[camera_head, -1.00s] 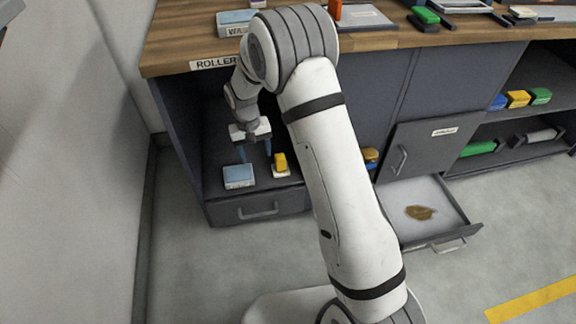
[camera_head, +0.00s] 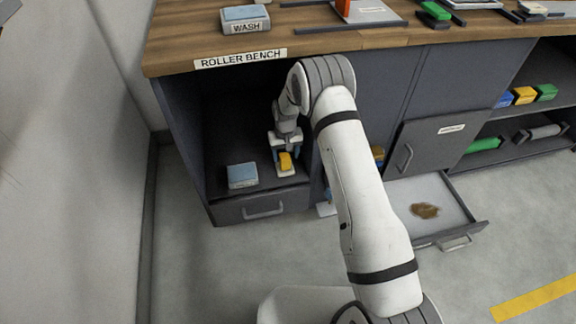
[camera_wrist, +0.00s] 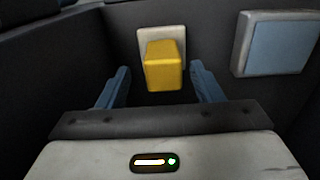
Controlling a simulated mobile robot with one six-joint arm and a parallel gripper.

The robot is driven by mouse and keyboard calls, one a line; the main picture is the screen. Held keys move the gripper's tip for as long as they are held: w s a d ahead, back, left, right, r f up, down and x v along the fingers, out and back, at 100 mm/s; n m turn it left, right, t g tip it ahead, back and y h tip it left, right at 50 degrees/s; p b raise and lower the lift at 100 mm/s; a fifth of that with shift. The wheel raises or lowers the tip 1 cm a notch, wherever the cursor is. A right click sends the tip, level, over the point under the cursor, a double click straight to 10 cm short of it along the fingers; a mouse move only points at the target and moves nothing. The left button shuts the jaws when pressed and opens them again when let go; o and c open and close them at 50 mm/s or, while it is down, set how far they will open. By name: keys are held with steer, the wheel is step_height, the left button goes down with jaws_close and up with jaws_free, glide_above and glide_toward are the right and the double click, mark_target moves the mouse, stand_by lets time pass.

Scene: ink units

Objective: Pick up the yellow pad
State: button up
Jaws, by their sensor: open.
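The yellow pad (camera_head: 285,161) is a small block on a pale base plate. It stands on the dark floor of the open compartment under the bench, near its right side. In the wrist view the yellow pad (camera_wrist: 164,68) sits between and just beyond my blue fingertips. My gripper (camera_head: 284,150) is open and close to the pad, with a finger to either side of it. In the wrist view the gripper (camera_wrist: 160,80) shows gaps between both fingers and the pad. Whether the fingers touch the base plate cannot be told.
A light blue pad (camera_head: 242,175) lies left of the yellow pad; the blue pad also shows in the wrist view (camera_wrist: 280,46). The compartment's right wall is close to my gripper. The bench top (camera_head: 190,50) overhangs it. A drawer (camera_head: 440,205) stands open at right.

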step_height(320, 180, down, 4)
steer(key=shift+a+f+b, duration=0.15)
steer(key=shift+f+b, duration=0.05)
steer(key=shift+b, duration=0.6)
steer(key=shift+r, duration=0.1)
steer(key=c, duration=1.1)
steer(key=shift+a+r+p, duration=0.25)
steer(key=shift+r+p, duration=0.35)
steer(key=r, duration=0.2)
steer(key=r+p, duration=0.1)
steer(key=r, duration=0.1)
steer(key=r+p, duration=0.1)
steer(key=r, duration=0.1)
steer(key=shift+s+a, duration=0.2)
steer(key=shift+a, duration=0.15)
steer(key=s+a+p, duration=0.1)
steer(key=a, duration=0.5)
steer(key=s+a+p, duration=0.1)
steer(key=s+a, duration=0.1)
steer(key=a, duration=0.4)
steer(key=s+a+p, duration=0.1)
steer(key=s+a, duration=0.1)
steer(key=a, duration=0.4)
steer(key=shift+f, duration=0.1)
